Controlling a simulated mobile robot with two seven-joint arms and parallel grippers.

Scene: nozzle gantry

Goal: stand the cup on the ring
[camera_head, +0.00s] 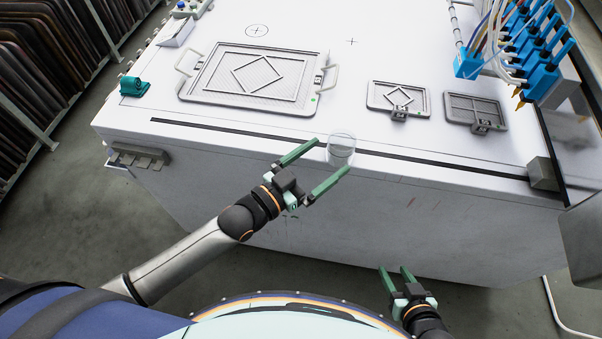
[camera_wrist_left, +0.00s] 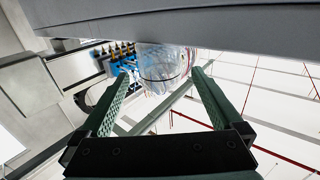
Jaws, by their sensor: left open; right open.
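A clear, see-through cup (camera_head: 341,150) stands at the front edge of the white table, near the dark slot. It also shows in the left wrist view (camera_wrist_left: 165,62), beyond and between the fingertips. My left gripper (camera_head: 331,156) is open, with its two green fingertips on either side of the cup's near part; I cannot tell whether they touch it. A thin black ring with a cross in it (camera_head: 257,30) is marked on the tabletop at the back. My right gripper (camera_head: 394,269) is open and empty, low in front of the table.
A large grey tray frame (camera_head: 205,95) with handles lies left of centre, between the cup and the ring. Two small grey frames (camera_head: 380,107) (camera_head: 460,121) lie on the right. Blue nozzles (camera_head: 541,80) stand at the far right. A green block (camera_head: 134,87) sits at the left edge.

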